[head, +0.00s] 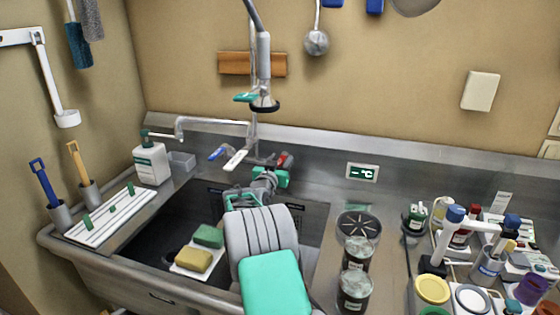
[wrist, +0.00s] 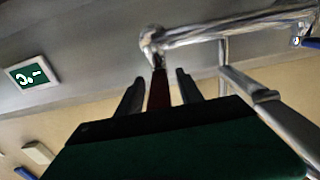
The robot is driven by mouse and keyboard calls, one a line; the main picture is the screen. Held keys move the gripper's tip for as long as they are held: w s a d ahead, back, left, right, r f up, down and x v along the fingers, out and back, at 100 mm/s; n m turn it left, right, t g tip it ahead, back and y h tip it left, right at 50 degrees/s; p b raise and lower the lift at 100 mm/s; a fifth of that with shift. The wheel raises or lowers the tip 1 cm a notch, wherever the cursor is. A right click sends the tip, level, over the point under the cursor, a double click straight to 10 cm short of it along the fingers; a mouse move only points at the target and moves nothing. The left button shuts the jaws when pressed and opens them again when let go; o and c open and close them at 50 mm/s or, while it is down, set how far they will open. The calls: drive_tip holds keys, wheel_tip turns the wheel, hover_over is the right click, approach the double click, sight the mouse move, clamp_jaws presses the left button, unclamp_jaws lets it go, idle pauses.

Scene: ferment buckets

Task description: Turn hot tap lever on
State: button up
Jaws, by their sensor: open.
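The red hot tap lever (head: 284,160) is on the right side of the tap body, behind the sink. In the wrist view the dark red lever (wrist: 158,90) points out from the chrome tap body (wrist: 190,32) and lies between my two fingers. My gripper (head: 276,168) is at the lever in the head view, partly hidden by my own arm. In the wrist view my gripper (wrist: 158,85) is open, with one finger on each side of the lever and a visible gap to both. The blue lever (head: 217,154) is on the tap's left side.
A spray hose head (head: 264,85) hangs above the tap. The spout (head: 205,122) reaches left. The sink (head: 165,225) holds sponges (head: 208,236) on a small tray. Jars (head: 356,288) stand right of my arm, and bottles and tubs crowd the far right.

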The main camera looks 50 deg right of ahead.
drive_tip(key=shift+c, duration=0.3)
clamp_jaws()
idle(1.0)
